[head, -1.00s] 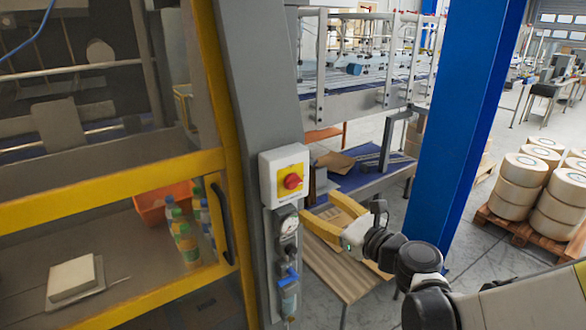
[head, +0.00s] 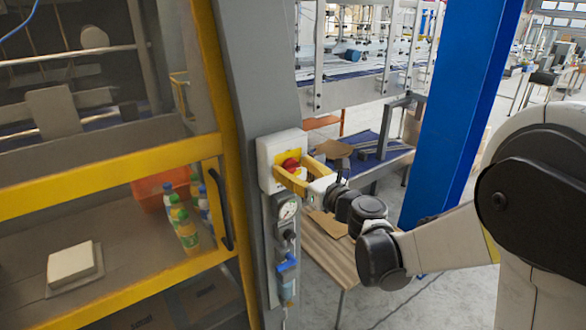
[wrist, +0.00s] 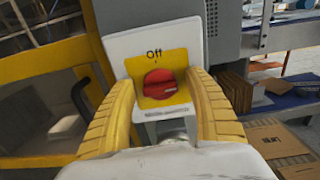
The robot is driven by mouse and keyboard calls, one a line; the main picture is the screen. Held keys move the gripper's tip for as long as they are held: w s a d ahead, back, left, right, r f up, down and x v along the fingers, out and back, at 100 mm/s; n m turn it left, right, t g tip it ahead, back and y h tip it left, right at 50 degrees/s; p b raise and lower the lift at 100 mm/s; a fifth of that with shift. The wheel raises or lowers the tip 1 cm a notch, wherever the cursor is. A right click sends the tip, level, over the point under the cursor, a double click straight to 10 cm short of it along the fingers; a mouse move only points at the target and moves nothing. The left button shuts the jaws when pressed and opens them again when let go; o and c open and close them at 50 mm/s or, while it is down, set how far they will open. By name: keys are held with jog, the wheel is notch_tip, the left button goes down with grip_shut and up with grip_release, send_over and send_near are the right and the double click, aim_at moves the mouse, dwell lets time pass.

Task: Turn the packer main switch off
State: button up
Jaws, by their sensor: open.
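The main switch is a red rotary knob (head: 291,164) on a yellow plate, fixed to a white box (head: 265,160) on the grey machine post. In the wrist view the red knob (wrist: 158,84) is face-on, with "Off" printed above it and a pale mark toward its right side. My gripper (head: 295,171) is open in front of the box. In the wrist view the yellow fingers of my gripper (wrist: 161,80) stand left and right of the knob. I cannot tell whether they touch it or the plate.
Below the box are a gauge (head: 287,209) and a blue valve (head: 287,264) on the post. A yellow-framed guard door with a black handle (head: 220,210) is to the left. A blue pillar (head: 460,120) stands to the right, and a wooden-topped table (head: 330,245) is below my arm.

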jog(key=c, duration=1.2)
jog(key=shift+n, duration=0.3)
jog(key=n+b, duration=0.1)
jog(key=n, duration=0.2)
jog(key=shift+s+a+n, duration=0.1)
jog(key=shift+n, duration=0.3)
jog(key=n+b, duration=0.1)
jog(key=n, duration=0.8)
jog(key=shift+a+f+b, duration=0.1)
jog(key=shift+b, duration=0.25)
jog(key=shift+n, duration=2.2)
jog(key=shift+b, duration=0.3)
